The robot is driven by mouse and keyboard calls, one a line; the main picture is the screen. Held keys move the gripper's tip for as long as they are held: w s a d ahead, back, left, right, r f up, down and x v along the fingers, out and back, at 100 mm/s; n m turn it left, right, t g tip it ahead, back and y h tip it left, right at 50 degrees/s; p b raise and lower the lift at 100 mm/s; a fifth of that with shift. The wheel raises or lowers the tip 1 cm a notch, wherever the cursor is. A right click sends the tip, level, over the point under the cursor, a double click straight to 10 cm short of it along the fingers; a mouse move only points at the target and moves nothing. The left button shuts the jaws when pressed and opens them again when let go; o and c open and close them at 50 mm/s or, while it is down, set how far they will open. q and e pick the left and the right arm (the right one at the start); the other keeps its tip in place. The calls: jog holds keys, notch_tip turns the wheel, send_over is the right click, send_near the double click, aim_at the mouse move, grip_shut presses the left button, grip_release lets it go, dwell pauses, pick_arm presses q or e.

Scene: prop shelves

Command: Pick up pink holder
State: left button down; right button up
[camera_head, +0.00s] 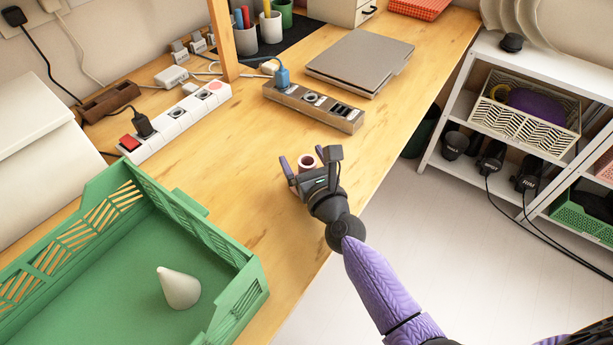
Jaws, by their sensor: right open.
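The pink holder (307,161) seems to be the small pinkish round piece with a dark hollow top on the wooden table, near its front edge. My right gripper (309,162) is at it, with its fingers apart on either side of the piece. The gripper is open, and I cannot tell whether a finger touches the holder. The gripper body hides the holder's lower part. My left gripper is out of view.
A green crate (225,240) holding a white cone (179,288) stands at the lower left. A grey socket strip (312,107), a grey laptop-like slab (360,60) and a white power strip (176,122) lie behind. A white shelf (463,105) stands right, beyond open floor.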

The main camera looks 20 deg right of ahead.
grip_shut()
dwell(0.4)
